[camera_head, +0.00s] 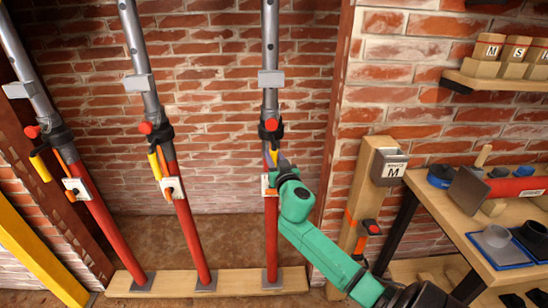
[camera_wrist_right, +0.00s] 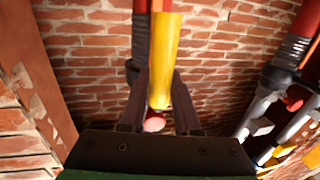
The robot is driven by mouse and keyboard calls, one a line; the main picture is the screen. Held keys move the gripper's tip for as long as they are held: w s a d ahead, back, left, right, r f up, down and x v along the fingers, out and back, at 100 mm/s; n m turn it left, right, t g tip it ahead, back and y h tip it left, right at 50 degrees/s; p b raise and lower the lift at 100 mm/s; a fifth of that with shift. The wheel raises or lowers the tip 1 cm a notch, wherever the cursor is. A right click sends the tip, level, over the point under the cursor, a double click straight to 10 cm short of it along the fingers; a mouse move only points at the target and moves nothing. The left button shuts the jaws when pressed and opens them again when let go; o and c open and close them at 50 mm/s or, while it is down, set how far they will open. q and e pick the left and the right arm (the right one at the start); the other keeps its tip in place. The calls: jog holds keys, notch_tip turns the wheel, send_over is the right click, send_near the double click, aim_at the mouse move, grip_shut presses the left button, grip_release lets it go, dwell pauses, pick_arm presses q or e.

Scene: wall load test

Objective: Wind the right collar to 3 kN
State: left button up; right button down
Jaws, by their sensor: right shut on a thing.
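Three props stand in a row, with red lower tubes, grey upper tubes and black collars. The right collar (camera_head: 270,132) is on the right prop (camera_head: 271,240), which stands upright. Its yellow handle (camera_head: 274,155) shows in part beside my right gripper (camera_head: 279,163). In the right wrist view, the gripper (camera_wrist_right: 158,112) is shut on the yellow handle (camera_wrist_right: 164,55), whose red end (camera_wrist_right: 154,123) shows between the fingers. The right prop's white plate (camera_head: 265,185) is mostly hidden behind my gripper; no reading is legible. My left gripper is not in view.
The middle prop (camera_head: 186,235) and left prop (camera_head: 100,225) stand to the left on a wooden sill (camera_head: 235,282). Brick wall lies behind.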

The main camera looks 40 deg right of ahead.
dwell(0.8)
jog(key=shift+s+d+n+y, duration=0.15)
jog(key=shift+d+n+y, duration=0.1)
jog(key=shift+n+y, duration=0.25)
jog(key=shift+s+d+n+t+y+p, duration=0.25)
jog(key=shift+d+t+y+p, duration=0.2)
jog(key=shift+y, duration=0.25)
jog(key=c, duration=0.6)
grip_release()
